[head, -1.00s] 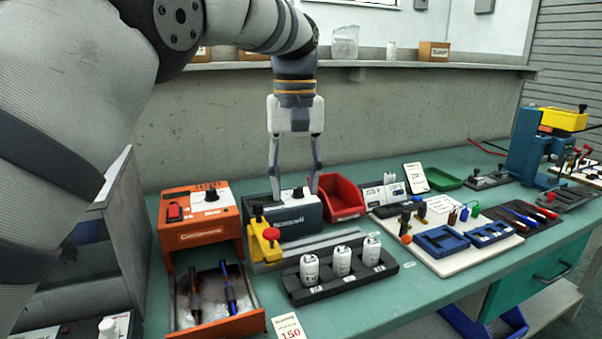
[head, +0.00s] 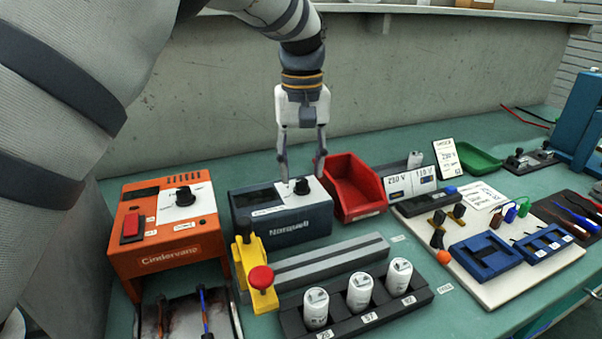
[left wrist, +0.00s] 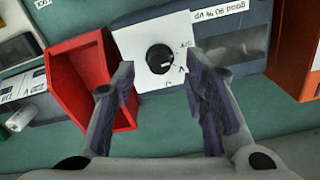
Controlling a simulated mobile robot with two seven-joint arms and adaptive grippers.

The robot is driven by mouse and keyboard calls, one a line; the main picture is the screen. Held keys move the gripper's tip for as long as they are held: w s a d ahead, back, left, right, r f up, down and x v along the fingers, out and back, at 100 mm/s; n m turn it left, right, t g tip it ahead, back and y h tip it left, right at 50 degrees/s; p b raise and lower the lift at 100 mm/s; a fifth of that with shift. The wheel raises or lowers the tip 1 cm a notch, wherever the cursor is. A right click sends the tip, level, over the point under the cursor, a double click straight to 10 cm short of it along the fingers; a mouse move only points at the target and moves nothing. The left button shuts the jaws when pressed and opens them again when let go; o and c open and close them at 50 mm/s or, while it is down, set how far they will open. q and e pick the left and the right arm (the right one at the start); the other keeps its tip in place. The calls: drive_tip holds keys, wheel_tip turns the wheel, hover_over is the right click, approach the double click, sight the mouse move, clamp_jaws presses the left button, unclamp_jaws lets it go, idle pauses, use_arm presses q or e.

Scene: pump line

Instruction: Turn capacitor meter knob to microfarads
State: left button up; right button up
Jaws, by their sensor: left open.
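The capacitor meter is probably the blue-grey box labelled Norquell (head: 285,215), with a dark display and a white panel on top. Its black knob (head: 302,186) sits on that panel. In the left wrist view the knob (left wrist: 159,59) shows a white pointer mark, with small scale marks beside it too small to read surely. My left gripper (head: 302,172) is open and points down over the meter. In the left wrist view its two fingers (left wrist: 165,95) stand apart, with the knob showing between and beyond them, not gripped. My right gripper is not in view.
A red bin (head: 352,187) stands right beside the meter. An orange Cindervane unit (head: 168,233) with its own knob is on the left. A yellow clamp with a red knob (head: 261,278) and a rack of white capacitors (head: 359,292) stand in front.

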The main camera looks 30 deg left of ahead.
sight(302, 185)
use_arm(q)
drive_tip(key=shift+f, duration=1.35)
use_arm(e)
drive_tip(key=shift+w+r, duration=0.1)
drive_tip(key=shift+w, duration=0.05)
use_arm(q)
clamp_jaws()
drive_tip(key=shift+r+m, duration=0.1)
drive_tip(key=shift+m, duration=0.2)
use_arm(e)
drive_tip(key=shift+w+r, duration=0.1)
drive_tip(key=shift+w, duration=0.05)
use_arm(q)
drive_tip(key=m+p, duration=0.1)
drive_tip(key=m, duration=0.5)
drive_tip(key=shift+m, duration=0.4)
drive_tip(key=m, duration=1)
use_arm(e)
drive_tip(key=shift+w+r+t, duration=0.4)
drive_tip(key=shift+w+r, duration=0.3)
use_arm(q)
drive_tip(key=shift+m, duration=0.4)
